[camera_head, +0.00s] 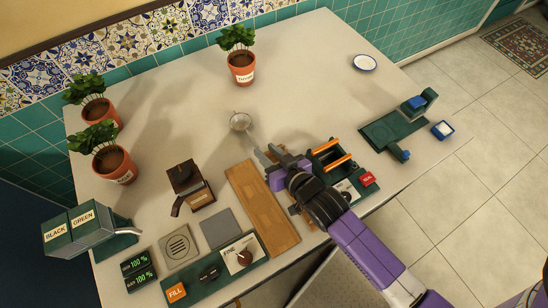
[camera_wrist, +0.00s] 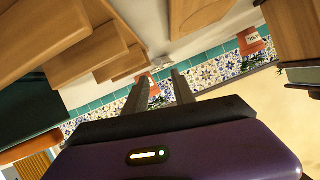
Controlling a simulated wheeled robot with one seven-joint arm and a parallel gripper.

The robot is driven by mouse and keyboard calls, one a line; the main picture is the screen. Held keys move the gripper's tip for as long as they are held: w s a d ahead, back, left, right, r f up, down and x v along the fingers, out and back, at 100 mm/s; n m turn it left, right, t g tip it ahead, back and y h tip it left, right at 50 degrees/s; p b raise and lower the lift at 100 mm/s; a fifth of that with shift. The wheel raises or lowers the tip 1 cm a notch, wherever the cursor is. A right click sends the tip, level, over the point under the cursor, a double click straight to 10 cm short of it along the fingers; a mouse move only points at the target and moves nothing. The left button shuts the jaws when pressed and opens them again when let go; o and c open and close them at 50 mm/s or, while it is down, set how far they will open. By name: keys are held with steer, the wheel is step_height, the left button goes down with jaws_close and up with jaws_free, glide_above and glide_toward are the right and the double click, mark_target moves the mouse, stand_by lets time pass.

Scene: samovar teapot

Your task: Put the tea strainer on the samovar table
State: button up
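The tea strainer (camera_head: 240,121), a small round mesh bowl with a thin handle, shows near the middle of the large pale table (camera_head: 310,60) in the head view. Its handle points toward my gripper (camera_head: 264,153), which reaches in from the lower right. I cannot tell whether the strainer rests on the table or whether a finger touches the handle. No samovar is recognisable in the head view.
A wooden board (camera_head: 262,208) lies left of my gripper, and a dark green caddy with orange bars (camera_head: 331,160) stands right. A brown grinder (camera_head: 190,185) is farther left. Potted plants (camera_head: 241,62) stand along the wall. A white dish (camera_head: 364,63) sits far right. The table's upper middle is clear.

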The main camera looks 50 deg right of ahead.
steer(key=shift+v, duration=1.85)
